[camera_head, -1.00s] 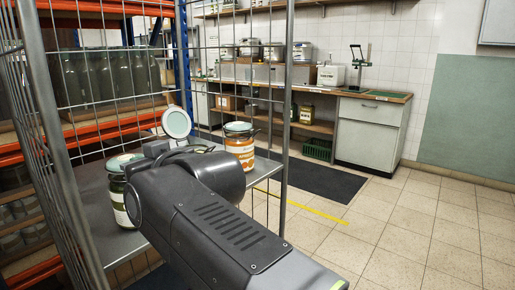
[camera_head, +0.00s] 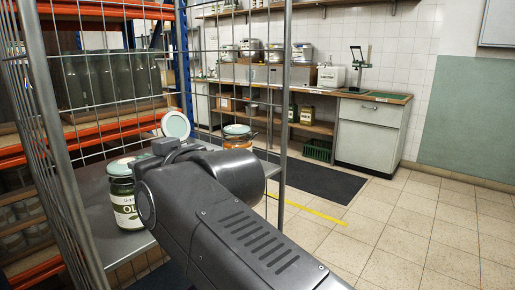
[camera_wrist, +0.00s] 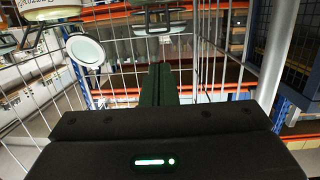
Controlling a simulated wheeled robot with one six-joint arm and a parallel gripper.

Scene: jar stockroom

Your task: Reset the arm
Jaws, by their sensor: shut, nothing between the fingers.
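My gripper (camera_wrist: 159,85) shows in the wrist view as two dark fingers close together, shut and empty, in front of the wire mesh. In the head view my arm reaches over the wire cage's shelf, and the fingers are hidden behind it. A green-lidded olive jar (camera_head: 126,198) stands on the shelf left of my arm.
The wire cage (camera_head: 287,95) has upright posts close on both sides of my arm. Orange racking (camera_head: 105,100) with dark jars stands behind it at left. A workbench (camera_head: 372,97) stands at the back. The tiled floor (camera_head: 430,225) at right is clear.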

